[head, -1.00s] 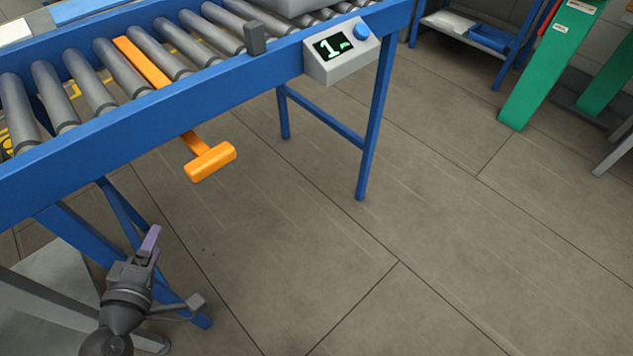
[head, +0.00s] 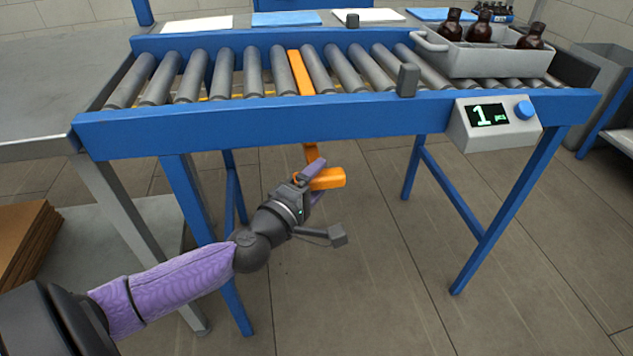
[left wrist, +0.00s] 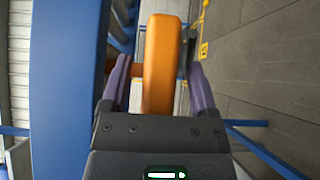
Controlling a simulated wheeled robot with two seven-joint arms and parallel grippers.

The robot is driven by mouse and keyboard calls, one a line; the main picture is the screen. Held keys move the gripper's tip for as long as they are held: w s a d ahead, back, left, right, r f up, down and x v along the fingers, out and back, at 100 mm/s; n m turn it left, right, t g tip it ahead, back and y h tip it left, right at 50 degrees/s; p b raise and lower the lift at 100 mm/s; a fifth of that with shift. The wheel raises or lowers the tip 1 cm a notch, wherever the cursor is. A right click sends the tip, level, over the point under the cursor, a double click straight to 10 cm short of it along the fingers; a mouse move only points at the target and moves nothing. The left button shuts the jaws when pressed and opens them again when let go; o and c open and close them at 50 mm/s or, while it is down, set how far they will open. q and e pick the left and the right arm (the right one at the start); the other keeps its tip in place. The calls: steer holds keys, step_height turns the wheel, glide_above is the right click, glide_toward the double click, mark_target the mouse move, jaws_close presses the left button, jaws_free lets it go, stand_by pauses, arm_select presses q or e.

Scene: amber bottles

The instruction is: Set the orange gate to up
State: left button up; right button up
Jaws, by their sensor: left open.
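The orange gate (head: 301,73) shows as a flat bar lying between the rollers, level with them. Its orange handle (head: 329,179) hangs below the front rail of the blue conveyor, on a short orange arm. My left gripper (head: 314,182) is at the handle, with its purple fingers open around the left part of it. In the left wrist view the handle (left wrist: 160,65) lies lengthwise between the two open fingers (left wrist: 159,85), with small gaps at both sides. My right gripper is not in view.
The blue front rail (head: 250,128) runs just above my left gripper. A grey tray (head: 470,62) with brown bottles sits on the rollers at the right. A control box (head: 494,122) with a blue button and a display reading 1 is on the rail. Conveyor legs stand either side.

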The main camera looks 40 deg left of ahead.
arm_select(q)
jaws_close()
stand_by(1.4)
